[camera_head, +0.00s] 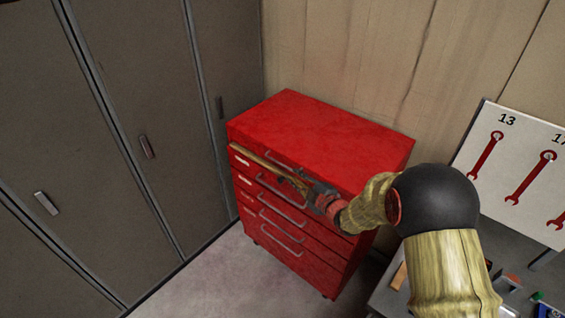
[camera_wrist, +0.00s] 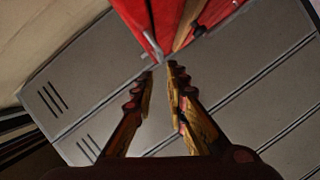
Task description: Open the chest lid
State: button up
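The red chest (camera_head: 315,135) stands against the wall, its flat red lid on top and down. A tan strip (camera_head: 258,158) runs along the upper front edge; a similar strip shows in the wrist view (camera_wrist: 188,24). My gripper (camera_head: 298,184) is at the chest's upper front, right of the strip's visible part, and hides some of the front there. In the wrist view, my gripper (camera_wrist: 160,68) has a narrow gap between its fingertips, with nothing seen held. A grey metal handle (camera_wrist: 152,45) appears just beyond the tips; contact cannot be told.
Several drawers with grey handles (camera_head: 281,220) fill the chest's front. Grey lockers (camera_head: 130,110) stand at the left. A workbench with small items (camera_head: 518,290) and a wrench board (camera_head: 515,165) are at the right. The floor (camera_head: 205,280) before the chest is clear.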

aim_at(283, 165)
jog(key=b+x, duration=0.1)
jog(key=x, duration=1)
jog(key=shift+w+a+f, duration=0.15)
jog(key=shift+w, duration=0.15)
jog(key=shift+c, duration=0.4)
grip_shut()
